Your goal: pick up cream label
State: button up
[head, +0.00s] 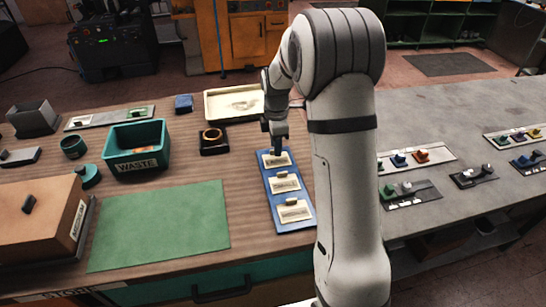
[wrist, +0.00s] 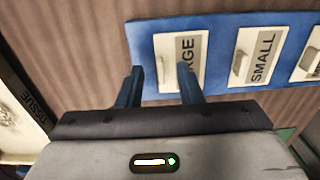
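Three cream labels with small raised tabs lie on a blue board. One reads LARGE (wrist: 194,80), partly covered by a finger, and it also shows at the board's far end in the head view (head: 287,160). The middle one reads SMALL (wrist: 263,55); the third (wrist: 307,60) is cut off by the wrist view's edge. The blue board (head: 270,185) lies on the wooden bench. My gripper (wrist: 160,72) is open, with its fingertips apart on either side of the LARGE label's tab. It points down over that label in the head view (head: 276,146). Contact cannot be told.
A cream tray (head: 207,108) stands behind the board. A dark block with a ring (head: 213,148) and a green WASTE bin (head: 164,142) stand to the left. A flat green mat (head: 165,228) lies clear at front left. Small coloured parts on trays (head: 440,160) lie right.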

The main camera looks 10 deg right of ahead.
jog(key=shift+f, duration=0.6)
grip_shut()
